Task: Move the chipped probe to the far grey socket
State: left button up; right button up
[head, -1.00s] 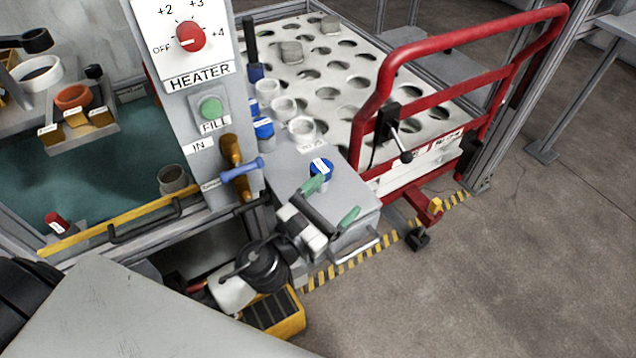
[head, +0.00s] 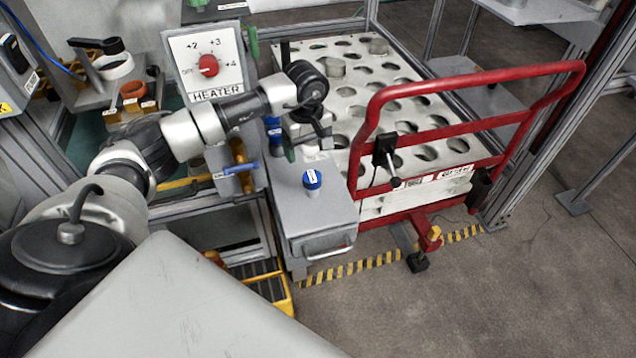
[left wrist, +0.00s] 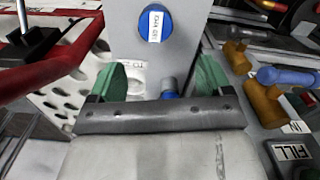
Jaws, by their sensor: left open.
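A blue round cap with a white label (head: 312,179) stands on the grey box top; it also shows in the left wrist view (left wrist: 154,23). A smaller blue and grey piece (left wrist: 168,86) shows between my left fingers in the wrist view. I cannot tell which blue piece is the chipped probe. My right gripper is out of view.
A red tubular rail (head: 470,85) stands in front of the perforated plate (head: 350,100). The heater panel (head: 207,65) and a blue handle (head: 240,169) are left of the grey box (head: 318,215). Floor at the right is clear.

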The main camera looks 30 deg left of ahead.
aim_at(312, 175)
pick_arm(q)
notch_tip(312, 175, down, 5)
jog(key=shift+d+f, duration=0.35)
jog(key=shift+f, duration=1.05)
jog(key=shift+d+f, duration=0.2)
jog(key=shift+f, duration=1.1)
jog(key=c, duration=1.1)
jog(key=shift+r, duration=0.15)
